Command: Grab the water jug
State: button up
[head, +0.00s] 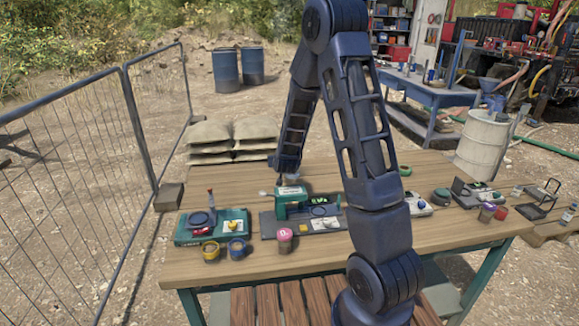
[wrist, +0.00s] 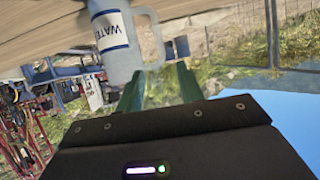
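The water jug (wrist: 115,42) is a pale, translucent jug with a white label reading WATER, in the upper left of the wrist view. Its handle faces right, toward my gripper (wrist: 160,70). My gripper's two green fingers are apart with a gap between them, and the handle's lower end shows at or just beyond this gap. I cannot tell whether the fingers touch it. In the head view my arm reaches down behind the green instrument (head: 291,197), and I cannot make out the jug or the fingertips there.
The wooden table (head: 190,265) holds a green-based instrument (head: 212,226), a pink-lidded jar (head: 285,238), small yellow and blue cups and other devices at right. A pale drum (head: 482,142) stands behind the table. A wire fence (head: 70,200) runs along the left.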

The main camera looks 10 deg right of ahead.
jog(key=shift+t, duration=0.4)
jog(key=shift+w+a+f, duration=0.1)
jog(key=shift+w+f, duration=0.9)
jog(key=shift+w, duration=0.3)
jog(key=shift+w+d+f, duration=0.1)
jog(key=shift+w+f, duration=0.95)
jog(key=shift+w, duration=0.3)
jog(key=shift+w+a+f, duration=0.1)
jog(key=shift+w+f, duration=0.9)
jog(key=shift+w, duration=0.3)
jog(key=shift+c, duration=0.5)
grip_shut()
